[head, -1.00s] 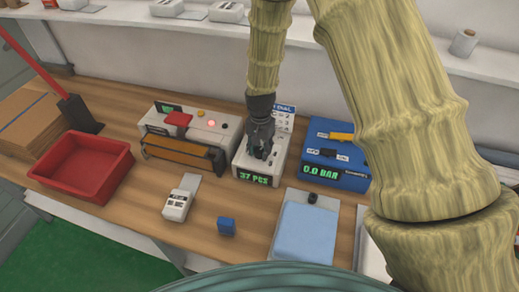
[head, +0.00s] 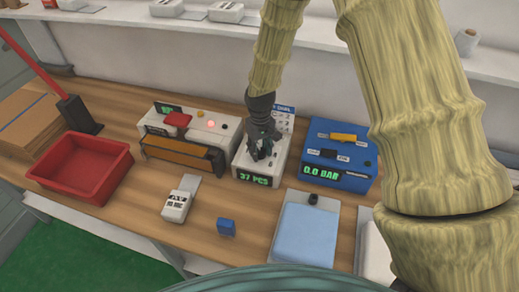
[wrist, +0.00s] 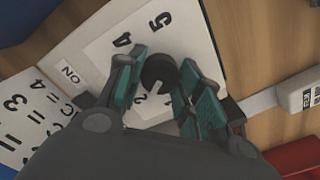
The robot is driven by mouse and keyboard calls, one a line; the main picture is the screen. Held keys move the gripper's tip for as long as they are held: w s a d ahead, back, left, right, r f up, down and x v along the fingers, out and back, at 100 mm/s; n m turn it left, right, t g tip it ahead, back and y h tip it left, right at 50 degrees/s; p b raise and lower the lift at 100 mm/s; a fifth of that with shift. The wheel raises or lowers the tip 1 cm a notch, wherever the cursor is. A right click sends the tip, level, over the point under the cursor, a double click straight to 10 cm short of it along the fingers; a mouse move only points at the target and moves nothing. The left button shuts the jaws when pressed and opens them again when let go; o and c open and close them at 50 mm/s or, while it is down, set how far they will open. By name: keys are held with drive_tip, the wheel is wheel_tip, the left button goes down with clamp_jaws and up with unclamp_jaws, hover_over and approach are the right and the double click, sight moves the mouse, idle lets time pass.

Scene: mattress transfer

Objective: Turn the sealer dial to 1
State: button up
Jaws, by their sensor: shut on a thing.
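A black dial (wrist: 158,70) with a white pointer mark sits on a numbered white face (wrist: 100,50). In the wrist view the mark points down the picture, near the printed 2. A 4 and a 5 show further up; other numbers are hidden. My gripper (wrist: 160,82) has its teal-padded fingers on either side of the dial, shut on it. In the head view, my gripper (head: 262,150) is over the top of a white box (head: 240,163) with a green "37 PCS" display, and hides the dial there.
A white-and-brown sealing machine (head: 185,152) with a lit red lamp stands left of the box. A blue box (head: 325,165) reading "0.0 BAR" stands right. A card headed "DIAL" (head: 285,115) is behind. A red tray (head: 80,170), blue block (head: 226,227) and light-blue pad (head: 305,235) lie around.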

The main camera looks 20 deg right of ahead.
sight(260, 150)
drive_tip(key=n, duration=0.4)
drive_tip(key=shift+w+r+n, duration=0.25)
drive_tip(key=shift+w+n, duration=0.05)
drive_tip(key=shift+n, duration=2.2)
drive_tip(key=o, duration=1)
drive_tip(key=shift+o, duration=0.2)
drive_tip(key=shift+s+f, duration=0.1)
drive_tip(key=shift+f, duration=0.05)
drive_tip(key=shift+s, duration=0.1)
wheel_tip(260, 150, up, 12)
